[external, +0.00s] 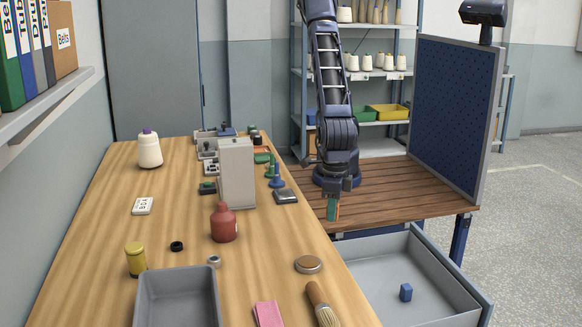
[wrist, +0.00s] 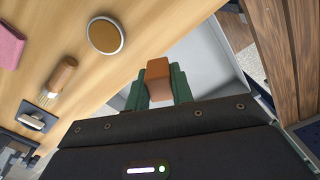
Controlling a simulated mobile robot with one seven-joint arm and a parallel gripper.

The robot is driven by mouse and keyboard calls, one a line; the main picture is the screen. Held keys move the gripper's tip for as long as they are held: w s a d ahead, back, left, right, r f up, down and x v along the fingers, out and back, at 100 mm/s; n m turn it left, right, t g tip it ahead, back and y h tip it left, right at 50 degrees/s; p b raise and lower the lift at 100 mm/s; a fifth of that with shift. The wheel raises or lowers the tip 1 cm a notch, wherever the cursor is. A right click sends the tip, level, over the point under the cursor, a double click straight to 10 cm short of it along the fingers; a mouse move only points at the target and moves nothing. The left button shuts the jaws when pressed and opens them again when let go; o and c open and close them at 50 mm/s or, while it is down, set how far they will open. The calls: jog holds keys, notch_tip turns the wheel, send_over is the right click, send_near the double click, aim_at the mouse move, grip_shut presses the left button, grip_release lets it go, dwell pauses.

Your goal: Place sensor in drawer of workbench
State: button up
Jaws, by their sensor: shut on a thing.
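My gripper (external: 333,218) points down between the wooden table and the workbench (external: 400,195), close to the bench's front edge and above the left part of the open drawer (external: 485,300). The grey drawer floor (wrist: 205,50) shows past the block in the wrist view. A small blue cube (external: 406,292) lies on the drawer floor, toward the right.
The wooden table (external: 100,220) on the left holds a brush (external: 321,303), a round brown-topped disc (external: 309,264), a pink block (external: 268,313), a red bottle (external: 223,224) and a grey bin (external: 140,290). A blue pegboard (external: 455,110) stands on the bench. Much of the drawer is clear.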

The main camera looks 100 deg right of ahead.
jog(key=s+d+f+n, duration=0.1)
jog(key=s+f+n, duration=0.15)
jog(key=s, duration=0.35)
jog(key=s+d+f+n, duration=0.1)
jog(key=s+f+n, duration=0.15)
jog(key=s, duration=0.35)
send_over(364, 280)
jog(key=shift+n, duration=0.3)
notch_tip(364, 280, down, 14)
jog(key=shift+s+d+f, duration=0.1)
jog(key=shift+f, duration=2.35)
jog(key=shift+f, duration=0.15)
jog(key=o, duration=1)
notch_tip(364, 280, up, 12)
jog(key=shift+r, duration=0.15)
